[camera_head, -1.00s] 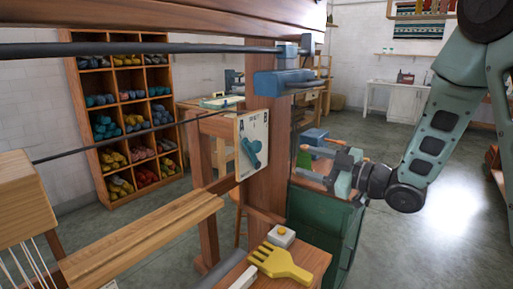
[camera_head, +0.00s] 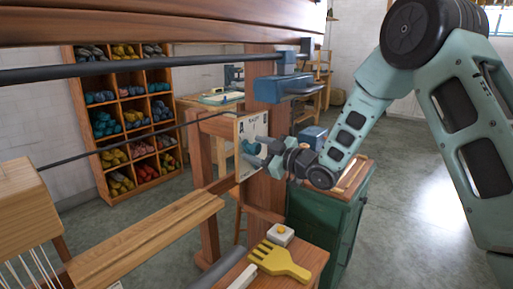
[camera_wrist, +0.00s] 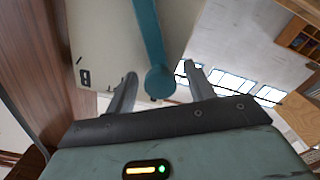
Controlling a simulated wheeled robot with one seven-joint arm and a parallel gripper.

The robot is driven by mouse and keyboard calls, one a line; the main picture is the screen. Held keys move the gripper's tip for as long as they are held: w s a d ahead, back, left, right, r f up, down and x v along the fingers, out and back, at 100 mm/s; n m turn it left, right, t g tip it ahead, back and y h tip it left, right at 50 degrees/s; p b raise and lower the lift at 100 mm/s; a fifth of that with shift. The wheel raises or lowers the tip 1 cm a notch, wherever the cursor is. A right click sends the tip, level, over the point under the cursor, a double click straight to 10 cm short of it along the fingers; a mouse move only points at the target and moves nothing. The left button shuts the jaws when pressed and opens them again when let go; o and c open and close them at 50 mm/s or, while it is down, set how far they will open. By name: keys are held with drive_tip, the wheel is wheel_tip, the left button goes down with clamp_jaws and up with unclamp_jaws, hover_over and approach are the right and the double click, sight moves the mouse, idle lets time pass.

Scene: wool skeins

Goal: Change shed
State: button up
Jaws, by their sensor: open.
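The shed lever (camera_head: 248,146) is teal and sits on a pale panel (camera_head: 258,122) marked A and B, fixed to the loom's wooden post. In the head view my gripper (camera_head: 258,157) is at the panel and partly hides the lever. In the wrist view the teal lever (camera_wrist: 150,35) runs down from the top to a rounded end between the two fingers of my gripper (camera_wrist: 158,85). The fingers are open, with a gap visible on either side of the lever's end. A letter B shows on the panel (camera_wrist: 100,45) at left.
A green cabinet (camera_head: 325,215) stands right of the post, below my arm. A yellow comb (camera_head: 279,262) and a small white block with a knob (camera_head: 281,235) lie on a wooden ledge in front. A yarn shelf (camera_head: 150,140) stands behind. Dark loom bars cross at left.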

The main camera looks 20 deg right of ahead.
drive_tip(key=shift+w+a, duration=0.1)
drive_tip(key=shift+w, duration=0.05)
drive_tip(key=shift+c, duration=0.3)
clamp_jaws()
